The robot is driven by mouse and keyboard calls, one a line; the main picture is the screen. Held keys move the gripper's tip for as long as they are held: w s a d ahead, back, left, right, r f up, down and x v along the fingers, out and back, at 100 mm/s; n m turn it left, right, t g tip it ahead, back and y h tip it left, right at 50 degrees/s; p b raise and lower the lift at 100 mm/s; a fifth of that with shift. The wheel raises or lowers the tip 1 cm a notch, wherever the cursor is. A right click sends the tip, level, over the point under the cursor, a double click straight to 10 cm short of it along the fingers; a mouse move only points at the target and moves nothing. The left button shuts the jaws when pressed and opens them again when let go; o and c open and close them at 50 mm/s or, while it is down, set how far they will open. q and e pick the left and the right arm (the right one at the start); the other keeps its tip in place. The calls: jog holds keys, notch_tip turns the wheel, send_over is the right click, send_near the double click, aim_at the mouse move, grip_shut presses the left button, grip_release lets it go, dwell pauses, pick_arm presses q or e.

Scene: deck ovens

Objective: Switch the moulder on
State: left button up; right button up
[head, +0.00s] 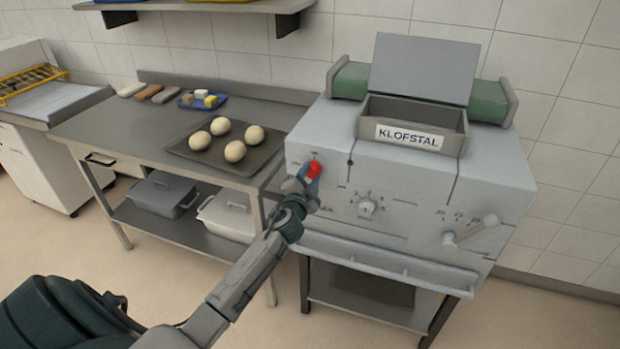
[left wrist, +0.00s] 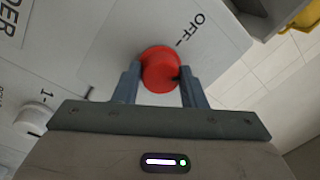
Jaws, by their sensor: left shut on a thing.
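The moulder (head: 330,200) is a pale grey machine labelled KLOFSTAL, standing at the right in the head view. A red knob (head: 314,168) sits at the left of its front panel. In the left wrist view the red knob (left wrist: 160,69) is round, and the word OFF is printed beside it. My left gripper (head: 308,182) is at the knob, its fingers on either side of it and shut on it. The fingers also show in the left wrist view (left wrist: 159,85). My right gripper is in neither view.
A steel table (head: 100,130) to the left bears a dark tray (head: 187,152) with several dough balls. A shelf (head: 200,6) hangs above. Floor is open in front.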

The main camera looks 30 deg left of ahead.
pick_arm(q)
jog(key=m, duration=0.4)
jog(key=shift+m, duration=0.4)
jog(key=m+p, duration=0.1)
jog(key=m, duration=0.2)
jog(key=shift+h, duration=0.3)
jog(key=shift+m, duration=0.6)
jog(key=shift+a+t, duration=0.1)
jog(key=shift+t, duration=0.2)
jog(key=o, duration=1)
jog(key=shift+s, duration=0.1)
jog(key=shift+b+v, duration=1.25)
jog(key=shift+v, duration=4.15)
